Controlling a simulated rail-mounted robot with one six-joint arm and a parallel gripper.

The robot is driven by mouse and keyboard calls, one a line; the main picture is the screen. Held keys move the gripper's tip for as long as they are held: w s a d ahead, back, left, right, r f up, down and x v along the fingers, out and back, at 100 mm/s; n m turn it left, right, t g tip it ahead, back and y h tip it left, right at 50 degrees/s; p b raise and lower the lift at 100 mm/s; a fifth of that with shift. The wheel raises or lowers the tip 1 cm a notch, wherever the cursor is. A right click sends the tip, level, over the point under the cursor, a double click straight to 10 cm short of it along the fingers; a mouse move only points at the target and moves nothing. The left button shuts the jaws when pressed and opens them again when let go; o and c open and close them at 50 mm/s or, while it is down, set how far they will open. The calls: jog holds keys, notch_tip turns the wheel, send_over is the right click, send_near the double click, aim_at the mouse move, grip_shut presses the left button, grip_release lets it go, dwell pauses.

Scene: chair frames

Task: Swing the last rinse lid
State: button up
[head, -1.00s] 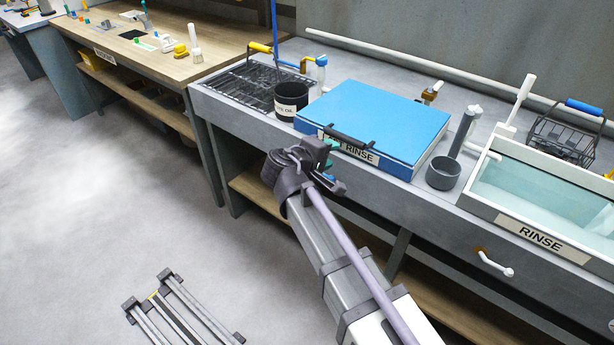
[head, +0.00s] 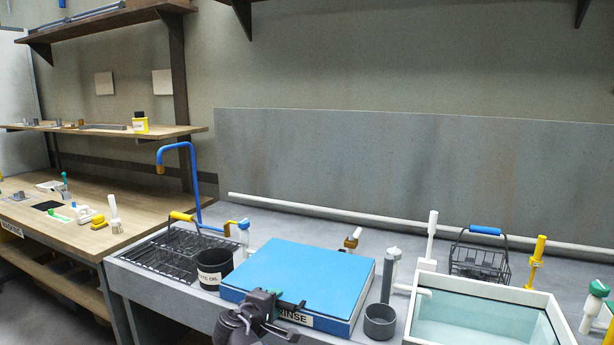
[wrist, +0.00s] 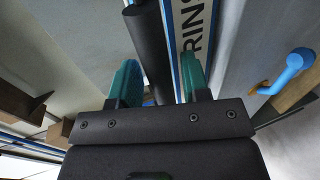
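The blue lid (head: 300,272) lies flat and closed on the tank labelled RINSE (head: 294,316), left of the open rinse bath. The label's left part is hidden by my gripper (head: 276,303), which is at the lid's front edge. A black handle bar (head: 291,304) runs along that edge. In the wrist view, the gripper's two green fingers (wrist: 158,82) stand apart, with the black bar (wrist: 150,45) showing in line with the gap between them. Gaps show beside the bar; I cannot tell how deep it sits between the fingers.
A black waste oil cup (head: 213,268) and a drain rack (head: 165,254) stand left of the lid. A grey cup (head: 379,322) and the open rinse bath (head: 548,300) are to the right. A wire basket (head: 480,262) stands behind the bath.

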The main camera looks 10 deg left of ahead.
jog(key=shift+s, duration=0.1)
jog(key=c, duration=0.7)
jog(key=r+p, duration=0.2)
jog(key=w+r+p, duration=0.1)
jog(key=r+p, duration=0.5)
jog(key=shift+w+d+r, duration=0.1)
jog(key=shift+w, duration=0.05)
jog(key=shift+c, duration=0.2)
jog(key=w+r+p, duration=0.3)
jog(key=r+p, duration=0.4)
jog(key=shift+d+p, duration=0.3)
jog(key=shift+p, duration=0.05)
jog(key=shift+w+r, duration=0.15)
jog(key=shift+r, duration=0.05)
